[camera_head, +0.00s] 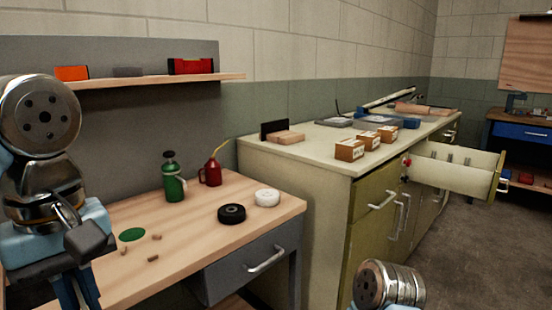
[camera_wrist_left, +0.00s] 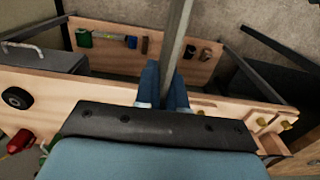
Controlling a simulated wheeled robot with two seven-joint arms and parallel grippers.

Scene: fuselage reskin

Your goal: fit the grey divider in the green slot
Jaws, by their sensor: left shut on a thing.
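My left gripper (camera_wrist_left: 164,88) has blue fingers, shut on a long thin grey strip, which looks like the grey divider (camera_wrist_left: 176,45). The strip runs from between the fingers to the top edge of the left wrist view, and its far end is out of frame. In the head view my left gripper (camera_head: 76,292) hangs at the lower left, in front of the wooden bench, with its fingertips cut off by the frame. The divider does not show clearly there. I cannot make out a green slot in either view. My right gripper is out of view; only its arm shows at the bottom.
The wooden bench (camera_head: 185,225) holds a green bottle (camera_head: 173,180), a red oil can (camera_head: 211,172), black tape (camera_head: 231,213), white tape (camera_head: 267,197) and a flat green disc (camera_head: 132,234). An open drawer (camera_head: 450,175) with upright dividers juts from the counter (camera_head: 310,152) at right.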

